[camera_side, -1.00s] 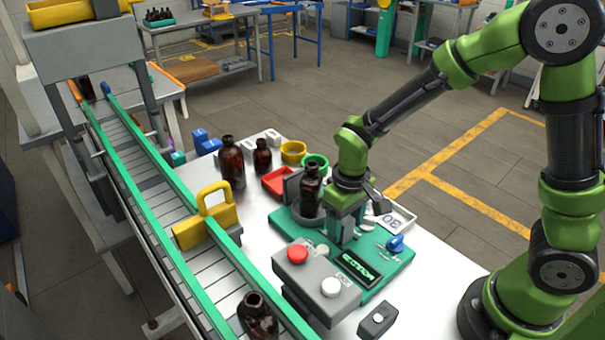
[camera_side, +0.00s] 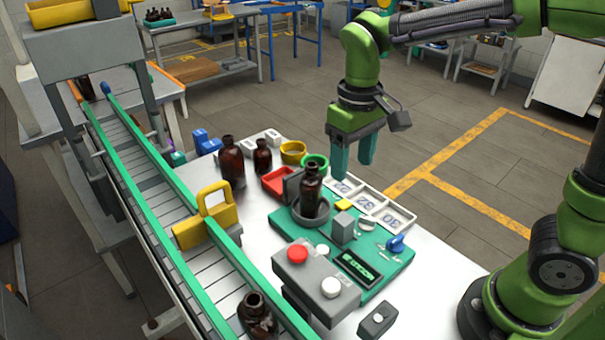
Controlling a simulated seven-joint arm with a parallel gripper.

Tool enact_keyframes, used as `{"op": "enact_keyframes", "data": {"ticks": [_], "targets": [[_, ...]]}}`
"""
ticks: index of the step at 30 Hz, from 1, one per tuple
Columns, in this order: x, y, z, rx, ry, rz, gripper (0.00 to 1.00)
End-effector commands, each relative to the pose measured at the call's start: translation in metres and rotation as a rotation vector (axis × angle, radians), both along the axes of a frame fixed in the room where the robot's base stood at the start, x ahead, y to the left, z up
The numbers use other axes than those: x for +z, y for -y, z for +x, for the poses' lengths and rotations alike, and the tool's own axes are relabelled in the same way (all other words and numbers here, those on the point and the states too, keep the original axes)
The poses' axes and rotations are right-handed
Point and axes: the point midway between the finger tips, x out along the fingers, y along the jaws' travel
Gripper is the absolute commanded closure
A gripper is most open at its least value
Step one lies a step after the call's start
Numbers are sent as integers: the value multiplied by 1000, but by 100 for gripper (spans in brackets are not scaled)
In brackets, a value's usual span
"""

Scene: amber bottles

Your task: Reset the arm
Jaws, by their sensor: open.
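My gripper (camera_side: 352,163) hangs in the air above the far right side of the table. Its two teal fingers point down and stand apart, with nothing between them. An amber bottle (camera_side: 311,190) stands upright in a round grey holder on the green board (camera_side: 285,225), left of and below my gripper in the picture. A small grey block (camera_side: 343,229) and a dark display (camera_side: 358,267) with green marks are on the same board.
A white tray (camera_side: 402,215) with numbered compartments lies behind the board. Two amber bottles (camera_side: 231,161) (camera_side: 263,156) stand near a red tray (camera_side: 277,182). A grey button box (camera_side: 312,283) is in front.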

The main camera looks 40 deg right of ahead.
Motion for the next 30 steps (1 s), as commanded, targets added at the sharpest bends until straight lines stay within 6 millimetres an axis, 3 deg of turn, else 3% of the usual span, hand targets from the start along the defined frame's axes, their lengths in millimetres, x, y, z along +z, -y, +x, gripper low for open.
{"op": "enact_keyframes", "data": {"ticks": [6, 17, 20, 30], "targets": [[9, 0, 0, 0, 0, 1, 38], [3, -1, 2, -5, 18, 8, 38], [-1, 0, -9, -27, 68, 49, 38], [19, 32, -68, -236, 406, 236, 38]]}}
